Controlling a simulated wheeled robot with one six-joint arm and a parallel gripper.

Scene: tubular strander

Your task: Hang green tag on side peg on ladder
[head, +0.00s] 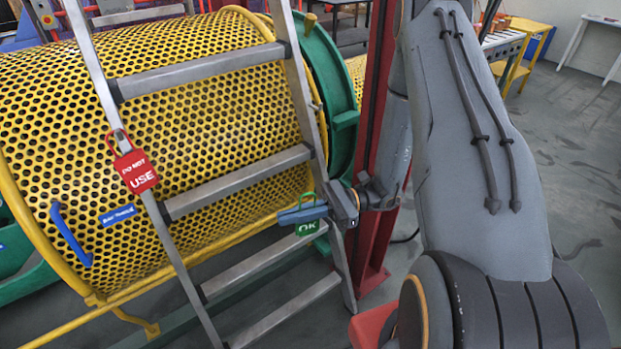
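The green tag (308,229) reads "OK" and has a green loop at its top. It is in front of the lower right part of the ladder (238,183), beside the right rail. My gripper (301,214) reaches in from the right with its fingers across the tag's upper part, between loop and plate. It appears shut on the tag, which hangs upright below the fingers. A red tag (138,172) reading "DO NOT USE" hangs at the left rail, its loop around a small grey fitting.
A yellow perforated guard (190,120) stands behind the ladder, with a blue handle (70,236) at its lower left. A green ring (336,90) and a red post (376,140) stand right of the ladder. Open grey floor (575,150) lies at the right.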

